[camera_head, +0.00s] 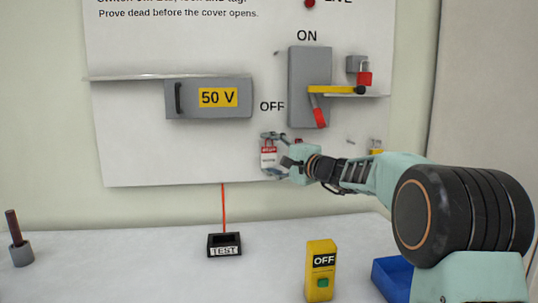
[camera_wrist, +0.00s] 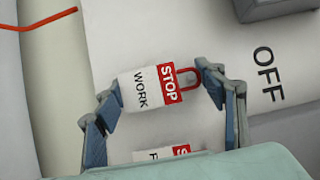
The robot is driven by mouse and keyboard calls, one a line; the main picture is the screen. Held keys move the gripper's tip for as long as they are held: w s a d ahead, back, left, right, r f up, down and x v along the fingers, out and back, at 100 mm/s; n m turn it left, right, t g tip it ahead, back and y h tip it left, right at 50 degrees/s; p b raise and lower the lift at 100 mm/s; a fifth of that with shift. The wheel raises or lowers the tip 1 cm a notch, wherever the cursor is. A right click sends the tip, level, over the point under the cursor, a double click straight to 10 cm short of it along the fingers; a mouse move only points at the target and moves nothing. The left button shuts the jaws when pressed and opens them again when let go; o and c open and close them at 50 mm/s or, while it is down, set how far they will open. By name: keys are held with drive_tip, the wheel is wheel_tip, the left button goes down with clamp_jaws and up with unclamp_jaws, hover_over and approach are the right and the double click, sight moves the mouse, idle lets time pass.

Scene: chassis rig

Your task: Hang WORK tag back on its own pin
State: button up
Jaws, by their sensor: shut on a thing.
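The WORK tag (camera_wrist: 142,90) is a white card with a red STOP band and a red loop at one end. My gripper (camera_wrist: 158,84) has its two fingers at opposite ends of the tag, one at the white end, the other at the red loop. In the head view the tag (camera_head: 268,158) is upright in my gripper (camera_head: 267,154), in front of the white board below OFF. A second STOP tag (camera_wrist: 170,153) is partly hidden by my gripper's body. A small bare pin (camera_head: 350,141) shows right of my gripper; I cannot tell whose it is.
The board (camera_head: 135,150) carries a 50 V box (camera_head: 210,98), a grey switch box (camera_head: 308,68) with a red-ended lever (camera_head: 319,117), and a red padlock (camera_head: 364,78). On the table are a TEST block (camera_head: 224,245), a yellow OFF device (camera_head: 320,270) and a blue bin (camera_head: 391,279).

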drive_tip(key=o, duration=0.9)
